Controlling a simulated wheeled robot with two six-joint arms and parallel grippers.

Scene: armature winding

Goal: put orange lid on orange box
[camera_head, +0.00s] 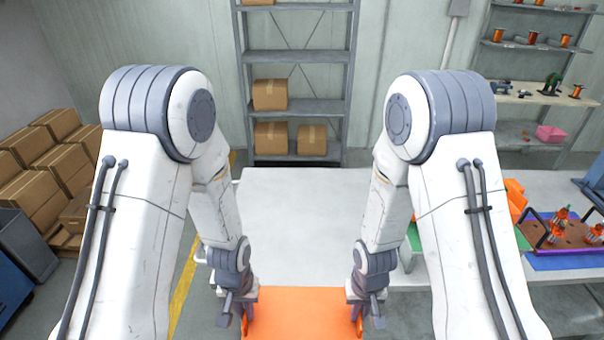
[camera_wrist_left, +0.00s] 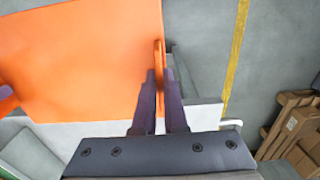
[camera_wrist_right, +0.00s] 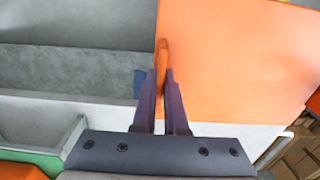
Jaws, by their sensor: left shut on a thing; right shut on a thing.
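The orange lid (camera_head: 300,315) is a flat orange panel between my two grippers at the bottom middle of the head view. My left gripper (camera_head: 243,318) is shut on the lid's left side, and the left wrist view shows its fingers (camera_wrist_left: 160,85) closed on a raised orange tab at the lid's edge. My right gripper (camera_head: 360,318) is shut on the opposite side, with its fingers (camera_wrist_right: 165,85) closed on a similar tab in the right wrist view. The lid looks level. I cannot make out the orange box in these frames.
A white table (camera_head: 300,220) with a bare top lies beyond the lid. At right, another table holds a brown tray (camera_head: 570,235) with orange and copper parts. Cardboard boxes (camera_head: 50,165) are stacked at left. A grey shelf (camera_head: 297,90) stands at the back.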

